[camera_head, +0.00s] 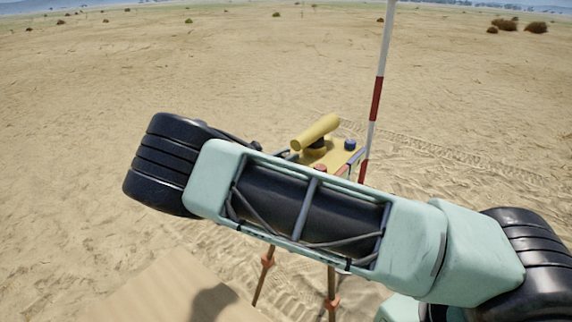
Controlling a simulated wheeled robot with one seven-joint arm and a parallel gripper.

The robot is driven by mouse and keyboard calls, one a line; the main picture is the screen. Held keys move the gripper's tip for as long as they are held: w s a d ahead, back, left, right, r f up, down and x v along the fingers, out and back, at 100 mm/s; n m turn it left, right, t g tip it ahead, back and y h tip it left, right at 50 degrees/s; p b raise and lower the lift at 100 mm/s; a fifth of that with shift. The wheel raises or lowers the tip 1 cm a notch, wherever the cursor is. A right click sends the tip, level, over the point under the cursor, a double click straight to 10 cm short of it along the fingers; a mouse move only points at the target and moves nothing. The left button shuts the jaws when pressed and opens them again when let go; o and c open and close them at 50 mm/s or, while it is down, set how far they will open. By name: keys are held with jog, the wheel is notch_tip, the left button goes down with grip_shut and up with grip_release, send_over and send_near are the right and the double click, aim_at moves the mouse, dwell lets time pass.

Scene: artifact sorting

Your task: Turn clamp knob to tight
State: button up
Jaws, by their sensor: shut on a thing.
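A yellow survey instrument (316,132) with a tube-shaped top stands on a yellow plate (338,153), behind my arm. A dark blue knob (350,144) sits at the plate's right corner. A small red knob-like part (320,168) shows at the plate's near edge, partly covered by my arm. I cannot tell which of these is the clamp knob, or how far it is turned. My pale green arm crosses in front of the plate. My gripper cannot be made out; my arm hides the area around the plate's near side.
Tripod legs (332,290) with orange-red fittings stand below the plate on sand. A red and white pole (377,85) rises just right of the plate. A flat tan wooden surface (165,290) lies at the lower left. Open sand surrounds the setup, with far bushes.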

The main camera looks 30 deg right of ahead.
jog(key=o, duration=1)
jog(key=shift+c, duration=0.2)
jog(key=s+a+b, duration=0.3)
jog(key=a+b, duration=0.2)
jog(key=a, duration=1.2)
jog(key=shift+a+b, duration=0.15)
jog(key=shift+b, duration=0.2)
